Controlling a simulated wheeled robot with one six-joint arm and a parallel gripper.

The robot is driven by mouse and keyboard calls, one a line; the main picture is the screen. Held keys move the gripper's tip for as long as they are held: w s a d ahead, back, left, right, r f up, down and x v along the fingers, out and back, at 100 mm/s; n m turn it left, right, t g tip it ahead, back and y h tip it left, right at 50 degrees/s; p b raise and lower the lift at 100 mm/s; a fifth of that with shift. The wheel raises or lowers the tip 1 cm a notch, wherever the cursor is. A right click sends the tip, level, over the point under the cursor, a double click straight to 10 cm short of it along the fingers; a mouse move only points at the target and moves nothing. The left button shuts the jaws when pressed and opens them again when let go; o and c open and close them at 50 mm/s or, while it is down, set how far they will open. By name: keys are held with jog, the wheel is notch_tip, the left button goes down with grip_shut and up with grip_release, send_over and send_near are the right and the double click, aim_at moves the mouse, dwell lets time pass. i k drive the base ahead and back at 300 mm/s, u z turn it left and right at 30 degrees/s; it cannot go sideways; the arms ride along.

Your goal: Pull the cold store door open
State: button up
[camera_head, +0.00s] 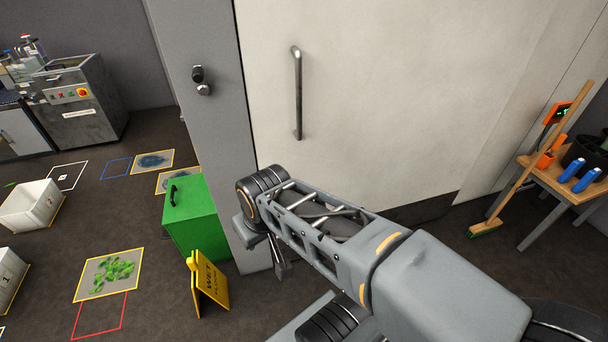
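The cold store door (390,100) is a large pale panel that fills the middle and right of the view. It looks shut against the grey frame (205,60) on its left. A vertical metal bar handle (297,92) is on the door near its left edge. My arm reaches from the lower right toward the door's lower left. My gripper (280,268) hangs below the arm's wrist, well below the handle and apart from it. Its fingers are small and partly hidden, so I cannot tell whether they are open.
A green box (195,218) and a yellow wet-floor sign (208,286) stand left of my gripper. A broom (530,160) leans by a wooden table (560,178) at right. White crates (32,206) stand on the floor at far left. Bare floor lies below the door.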

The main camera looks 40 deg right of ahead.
aim_at(386, 108)
jog(key=z, duration=1.6)
jog(key=k, duration=0.5)
jog(key=u, duration=1.1)
jog(key=i, duration=0.85)
jog(key=z, duration=0.4)
